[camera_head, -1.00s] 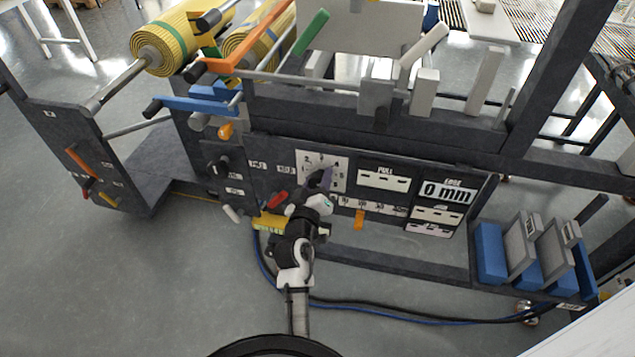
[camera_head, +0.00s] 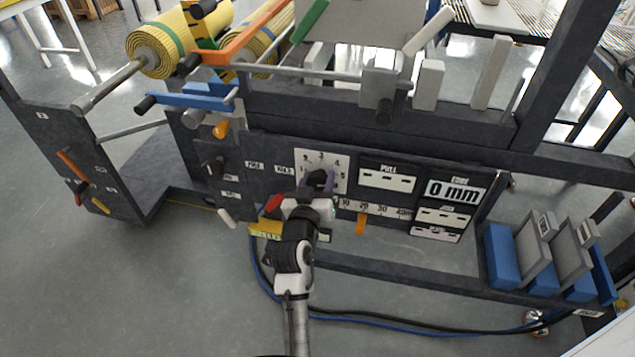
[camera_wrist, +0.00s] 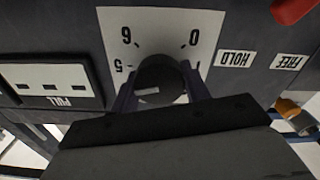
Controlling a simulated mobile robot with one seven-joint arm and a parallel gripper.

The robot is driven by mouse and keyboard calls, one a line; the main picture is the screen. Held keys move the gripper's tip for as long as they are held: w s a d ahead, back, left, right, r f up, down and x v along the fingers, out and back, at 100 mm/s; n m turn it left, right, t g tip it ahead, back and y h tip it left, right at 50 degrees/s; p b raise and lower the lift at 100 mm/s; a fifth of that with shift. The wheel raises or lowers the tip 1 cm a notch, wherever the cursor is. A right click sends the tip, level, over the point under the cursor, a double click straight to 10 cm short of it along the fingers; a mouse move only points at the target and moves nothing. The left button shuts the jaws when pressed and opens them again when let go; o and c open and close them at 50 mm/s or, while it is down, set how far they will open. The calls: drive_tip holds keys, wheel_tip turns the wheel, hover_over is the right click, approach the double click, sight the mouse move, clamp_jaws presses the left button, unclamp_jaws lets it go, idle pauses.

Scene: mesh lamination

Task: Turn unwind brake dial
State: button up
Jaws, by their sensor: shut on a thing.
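The brake dial is a round black knob (camera_wrist: 162,72) on a white plate (camera_wrist: 120,22) marked with numbers. In the wrist view the plate is upside down, with 0, 5 and 6 readable and other marks hidden behind my gripper. A short pale mark shows on the knob's face. My gripper (camera_wrist: 160,90) has one dark purple finger on each side of the knob and is shut on it. In the head view my gripper (camera_head: 318,182) covers the lower middle of the dial plate (camera_head: 335,160), and the knob is mostly hidden.
Left of the dial are HOLD (camera_wrist: 236,58) and FREE (camera_wrist: 288,62) labels and a red lever (camera_head: 272,203). An orange pointer (camera_head: 361,224) hangs below a scale. A yellow piece (camera_head: 264,229) sits beside my wrist.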

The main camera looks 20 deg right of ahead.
drive_tip(key=o, duration=1)
drive_tip(key=shift+s, duration=0.1)
